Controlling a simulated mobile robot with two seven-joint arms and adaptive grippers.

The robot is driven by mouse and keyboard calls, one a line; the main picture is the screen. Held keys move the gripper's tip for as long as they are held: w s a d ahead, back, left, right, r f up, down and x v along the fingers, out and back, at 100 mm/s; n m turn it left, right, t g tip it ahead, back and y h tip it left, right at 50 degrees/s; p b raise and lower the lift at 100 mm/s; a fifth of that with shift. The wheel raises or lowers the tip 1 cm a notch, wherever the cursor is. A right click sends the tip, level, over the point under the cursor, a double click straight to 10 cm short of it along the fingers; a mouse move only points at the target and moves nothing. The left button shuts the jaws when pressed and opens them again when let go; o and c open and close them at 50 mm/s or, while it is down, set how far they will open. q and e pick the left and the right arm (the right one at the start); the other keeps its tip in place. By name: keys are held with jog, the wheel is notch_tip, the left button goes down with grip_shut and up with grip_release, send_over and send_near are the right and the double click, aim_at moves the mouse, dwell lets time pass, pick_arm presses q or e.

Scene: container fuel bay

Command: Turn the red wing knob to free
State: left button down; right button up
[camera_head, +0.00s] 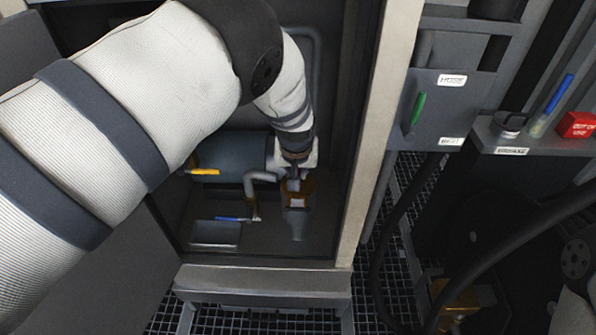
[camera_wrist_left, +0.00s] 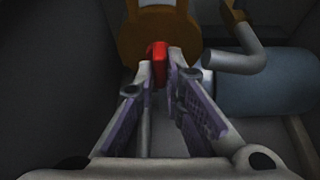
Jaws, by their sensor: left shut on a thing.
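The red wing knob (camera_wrist_left: 157,50) shows at the top middle of the left wrist view, in front of an orange-brown round housing (camera_wrist_left: 188,25). My left gripper (camera_wrist_left: 160,68) has its two fingertips on either side of the knob and is shut on it. The fingertips hide part of the knob. In the head view my left arm reaches into the open cabinet, and the left gripper (camera_head: 293,172) is at the orange-brown fitting (camera_head: 306,188). The knob cannot be made out there. My right gripper is out of view.
A grey cylinder (camera_head: 237,155) and a bent pipe (camera_head: 250,186) sit left of the gripper; the cylinder has a yellow handle (camera_head: 204,172). A blue-handled lever (camera_head: 232,219) lies lower. The cabinet's pale right post (camera_head: 376,150) stands close right. A black hose (camera_head: 500,240) curves outside.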

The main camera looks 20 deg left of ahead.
pick_arm(q)
jog(key=shift+n, duration=0.3)
jog(key=shift+s, duration=0.1)
jog(key=c, duration=1.7)
grip_release()
jog(key=v, duration=1.2)
jog(key=shift+d, duration=0.1)
